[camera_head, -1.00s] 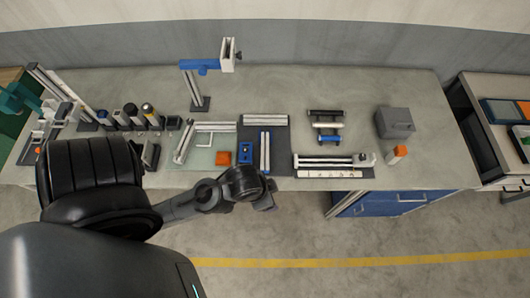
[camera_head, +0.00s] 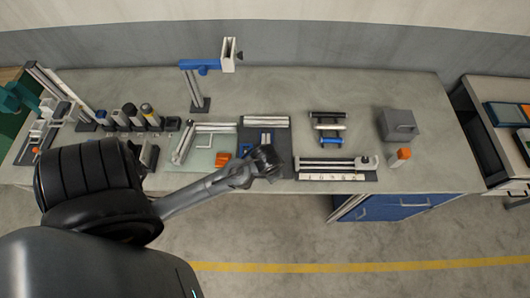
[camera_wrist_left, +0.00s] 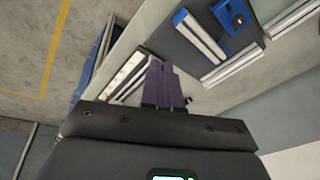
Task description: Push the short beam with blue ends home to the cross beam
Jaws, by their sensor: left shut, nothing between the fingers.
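The short beam with blue ends (camera_head: 266,136) lies on a dark mat (camera_head: 284,140), pointing at the cross beam (camera_head: 265,121) behind it. My left gripper (camera_head: 268,164) hides its near part in the head view. In the left wrist view, the short beam (camera_wrist_left: 201,37) shows a blue near end and a far end close to the cross beam (camera_wrist_left: 235,65); I cannot tell whether they touch. My left gripper (camera_wrist_left: 166,86) is shut and empty, its fingers beside the mat, apart from the short beam's near end in the picture. My right gripper is not in view.
A blue block (camera_wrist_left: 235,15) sits beside the short beam. An orange block (camera_head: 222,159) and a light beam frame (camera_head: 212,127) lie to the left. A beam fixture (camera_head: 335,168) and several short rods (camera_head: 328,128) lie to the right. Bare bench lies behind the mat.

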